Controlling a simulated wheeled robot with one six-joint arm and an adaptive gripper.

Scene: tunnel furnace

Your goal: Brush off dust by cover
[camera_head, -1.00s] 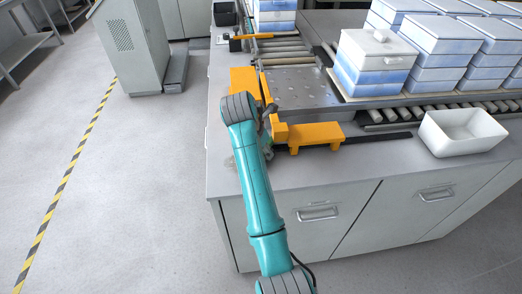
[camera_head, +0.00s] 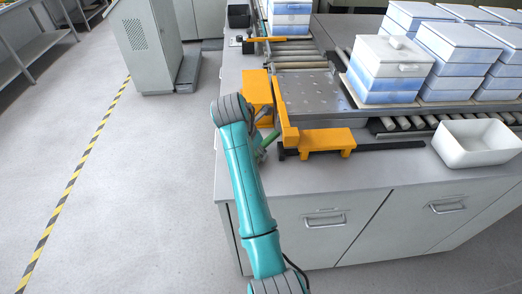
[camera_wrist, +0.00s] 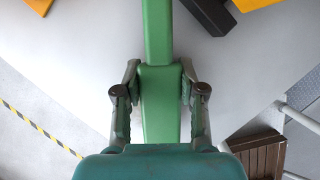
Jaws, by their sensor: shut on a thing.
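My gripper (camera_wrist: 158,95) is shut on a green brush-like tool (camera_wrist: 160,45), with one finger on each side of its handle. The tool's working end is outside the wrist view. In the head view, a short part of the green tool (camera_head: 269,140) shows beside my arm, over the counter's left end, near the orange fixture. My gripper is mostly hidden there. A blue-and-white box with a pale cover (camera_head: 385,48) stands beyond the rollers, right of centre, apart from the tool. I cannot make out dust.
The orange fixture (camera_head: 327,140) and metal plate (camera_head: 312,92) stand close to my arm. An empty white bin (camera_head: 447,150) sits at the counter's right. More boxes (camera_head: 470,50) stack behind. The floor at left is open. A brown slatted item (camera_wrist: 262,155) shows in the wrist view.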

